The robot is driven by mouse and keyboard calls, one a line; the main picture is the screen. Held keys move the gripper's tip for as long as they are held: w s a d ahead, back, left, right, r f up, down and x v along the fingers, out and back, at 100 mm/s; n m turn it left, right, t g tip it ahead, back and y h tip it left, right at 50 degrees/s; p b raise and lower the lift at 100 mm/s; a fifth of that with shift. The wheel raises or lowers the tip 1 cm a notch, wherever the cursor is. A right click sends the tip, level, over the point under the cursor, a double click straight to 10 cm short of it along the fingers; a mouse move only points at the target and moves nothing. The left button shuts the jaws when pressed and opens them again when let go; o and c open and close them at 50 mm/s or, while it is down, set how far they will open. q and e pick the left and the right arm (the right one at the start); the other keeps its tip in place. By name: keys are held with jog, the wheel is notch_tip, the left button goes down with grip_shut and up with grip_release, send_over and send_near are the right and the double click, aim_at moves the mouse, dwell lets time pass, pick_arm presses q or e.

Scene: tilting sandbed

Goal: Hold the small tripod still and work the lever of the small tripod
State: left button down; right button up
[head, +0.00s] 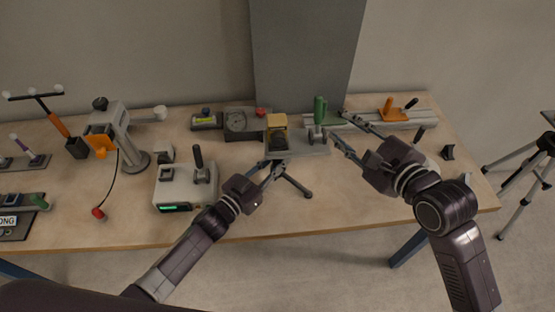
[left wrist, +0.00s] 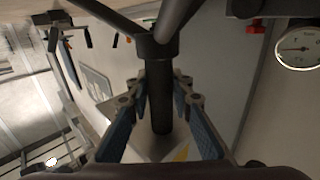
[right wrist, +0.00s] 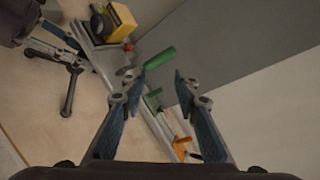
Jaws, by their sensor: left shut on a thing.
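The tripod legs (right wrist: 71,88) also show in the right wrist view. Its top is partly hidden, and I cannot clearly make out its lever. My right gripper (head: 338,126) is open and empty, to the right of the tripod, above the bench near an upright green handle (head: 320,109).
A yellow-topped device (head: 277,121) stands just behind the tripod. A grey rail with an orange clamp (head: 390,113) lies at the back right. A grey box with a black lever (head: 185,188) stands left of the tripod. The bench's front right is mostly clear.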

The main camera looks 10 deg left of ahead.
jog(key=shift+c, duration=0.6)
jog(key=shift+w+f, duration=0.15)
jog(key=shift+c, duration=1.2)
jog(key=w+f+g, duration=0.1)
jog(key=f, duration=0.1)
jog(key=w+d+f+n+g, duration=0.1)
jog(key=w+f, duration=0.1)
jog(key=w+d+f+n, duration=0.1)
jog(key=w+f, duration=0.1)
jog(key=f, duration=0.1)
jog(key=shift+d+g, duration=0.15)
jog(key=shift+g, duration=0.25)
grip_shut()
jog(key=w+d+f+n+g+y, duration=0.2)
jog(key=w+f+n+g, duration=0.2)
jog(key=w+n, duration=0.1)
notch_tip(320, 180, up, 8)
jog(key=w+d+n+g+y, duration=0.1)
jog(key=w+n+y, duration=0.1)
jog(key=n+y, duration=0.3)
jog(key=shift+w+d, duration=0.15)
jog(key=shift+d, duration=0.2)
